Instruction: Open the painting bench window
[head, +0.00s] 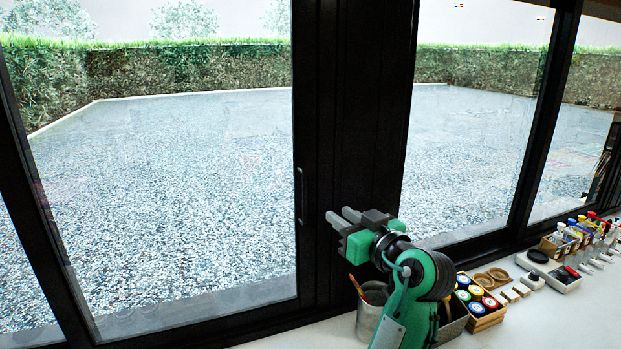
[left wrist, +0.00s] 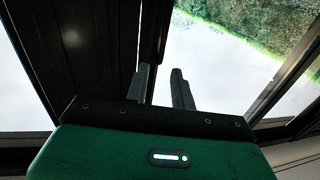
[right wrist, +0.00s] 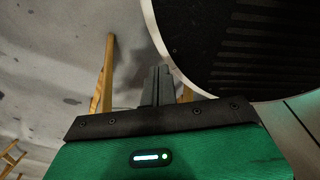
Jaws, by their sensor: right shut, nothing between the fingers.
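The window has large glass panes (head: 170,190) in black frames above the bench. A wide dark post (head: 350,120) stands between two panes. A slim dark vertical handle (head: 300,195) sits on the post's left edge. My left gripper (head: 338,217) is to the right of the handle and a little lower, pointing left, with a gap in the picture. In the left wrist view my left gripper (left wrist: 162,85) has its fingers apart with nothing between them; dark frame fills the left side. My right gripper (right wrist: 158,85) is shut and empty, seen only in the right wrist view.
The pale bench top (head: 570,310) holds a grey pot (head: 369,318) with brushes, a wooden box of paint jars (head: 485,308) and several bottles (head: 575,230) farther right. The right wrist view shows a round dark ribbed object (right wrist: 240,50) and wooden legs (right wrist: 105,75).

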